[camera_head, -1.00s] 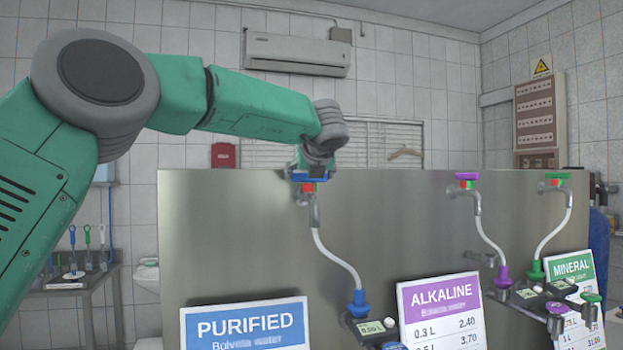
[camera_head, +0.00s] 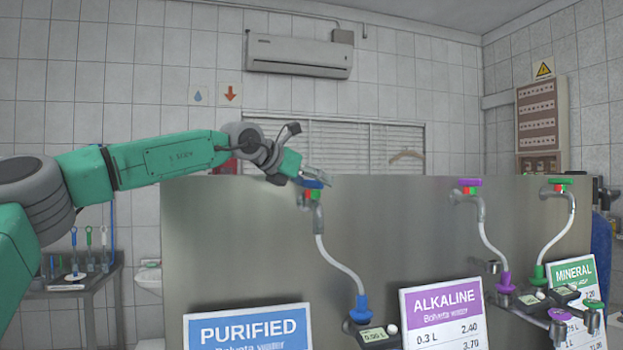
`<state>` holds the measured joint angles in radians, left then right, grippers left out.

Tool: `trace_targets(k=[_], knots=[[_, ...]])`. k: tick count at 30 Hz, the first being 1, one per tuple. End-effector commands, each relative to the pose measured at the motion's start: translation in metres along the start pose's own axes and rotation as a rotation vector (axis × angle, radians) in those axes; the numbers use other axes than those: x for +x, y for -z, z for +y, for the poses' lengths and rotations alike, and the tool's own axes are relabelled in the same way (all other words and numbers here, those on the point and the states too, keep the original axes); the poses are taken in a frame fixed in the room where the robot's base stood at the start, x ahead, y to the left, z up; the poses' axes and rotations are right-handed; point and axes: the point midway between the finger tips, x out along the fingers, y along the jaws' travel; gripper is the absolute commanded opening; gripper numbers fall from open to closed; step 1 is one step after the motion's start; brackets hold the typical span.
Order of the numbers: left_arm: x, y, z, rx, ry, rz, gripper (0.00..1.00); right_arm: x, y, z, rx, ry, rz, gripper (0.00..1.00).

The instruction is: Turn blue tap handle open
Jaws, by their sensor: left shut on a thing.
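The blue tap handle (camera_head: 310,184) sits at the top edge of the steel panel, on a grey tap (camera_head: 315,211) with a white hose running down from it. A red patch and a green patch show side by side just under the handle. My left gripper (camera_head: 316,174) reaches in from the left and is shut on the blue handle, partly covering it. One finger linkage of the gripper sticks up above the wrist. My right gripper is not in view.
The steel panel (camera_head: 240,240) fills the middle. Purple (camera_head: 469,182) and green (camera_head: 560,181) tap handles stand further right. A blue PURIFIED sign (camera_head: 250,328) and a purple ALKALINE sign (camera_head: 443,302) stand in front. Space above the panel is clear.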

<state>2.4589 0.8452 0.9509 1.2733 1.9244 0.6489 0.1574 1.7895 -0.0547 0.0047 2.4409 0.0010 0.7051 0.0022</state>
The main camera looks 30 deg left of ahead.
Motion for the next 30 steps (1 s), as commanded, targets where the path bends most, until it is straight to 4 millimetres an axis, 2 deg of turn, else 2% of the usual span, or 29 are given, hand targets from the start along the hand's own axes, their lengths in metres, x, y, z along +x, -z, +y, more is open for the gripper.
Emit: trace_targets(k=[1, 15, 30], knots=[[0.0046, 0.0074, 0.0043, 0.006, 0.039, 0.012, 0.46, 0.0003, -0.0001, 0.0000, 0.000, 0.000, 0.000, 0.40], [0.0035, 0.0051, 0.0018, 0.151, 0.363, 0.012, 0.47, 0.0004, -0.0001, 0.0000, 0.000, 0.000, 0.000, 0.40], [0.0011, 0.0039, 0.0011, 0.200, 0.464, 0.011, 0.48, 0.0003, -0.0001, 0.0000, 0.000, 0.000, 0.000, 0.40]])
